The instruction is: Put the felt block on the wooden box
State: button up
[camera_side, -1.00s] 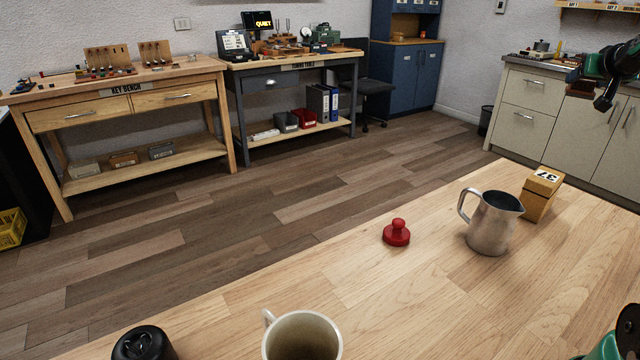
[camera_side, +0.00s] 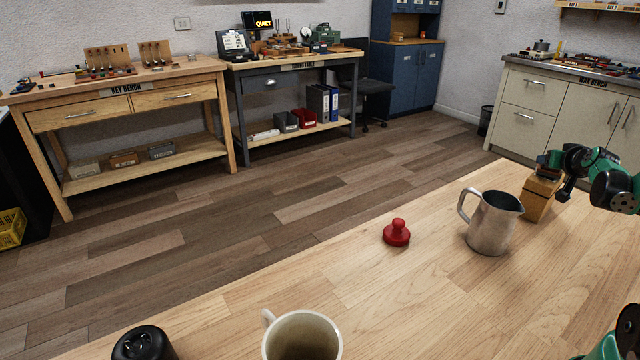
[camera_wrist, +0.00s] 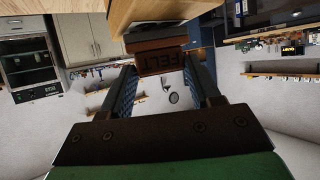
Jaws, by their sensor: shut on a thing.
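The felt block (camera_wrist: 160,62) is a brown block lettered FELT, between my gripper's fingers in the wrist view. My gripper (camera_wrist: 160,88) is shut on it. In the side view, my gripper (camera_side: 556,166) holds the block (camera_side: 547,173) at the top of the wooden box (camera_side: 537,202). The wooden box is light brown and stands on the table behind the metal pitcher. The block looks very close to or touching the box top; I cannot tell which. My gripper partly hides the block and the box's number label.
A metal pitcher (camera_side: 491,224) stands just left of and in front of the box. A red knobbed piece (camera_side: 397,234), a cream mug (camera_side: 302,338) and a black round object (camera_side: 142,344) are on the wooden table (camera_side: 430,300). The table's middle is clear.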

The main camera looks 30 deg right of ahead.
jog(key=shift+f, duration=0.2)
jog(key=o, duration=1.2)
jog(key=shift+o, duration=0.2)
jog(key=shift+r, duration=0.1)
jog(key=shift+s+a+r, duration=0.15)
jog(key=v, duration=1.1)
jog(key=w+a+n+y, duration=0.1)
jog(key=w+a, duration=0.2)
jog(key=a, duration=0.1)
jog(key=w+a+n+t+y, duration=0.1)
jog(key=w+a+n+y, duration=0.1)
jog(key=a, duration=0.3)
jog(key=w+a+n+y, duration=0.1)
jog(key=w+a+y, duration=0.1)
jog(key=w+a, duration=0.2)
jog(key=shift+a+t, duration=0.3)
jog(key=shift+a, duration=0.05)
jog(key=s+a+f+n+g+y, duration=0.1)
jog(key=a+n+y, duration=0.4)
jog(key=a, duration=1.4)
jog(key=shift+s+a+f+n+g, duration=0.3)
jog(key=shift+a+f+n+g, duration=0.05)
jog(key=shift+f+n+g, duration=0.4)
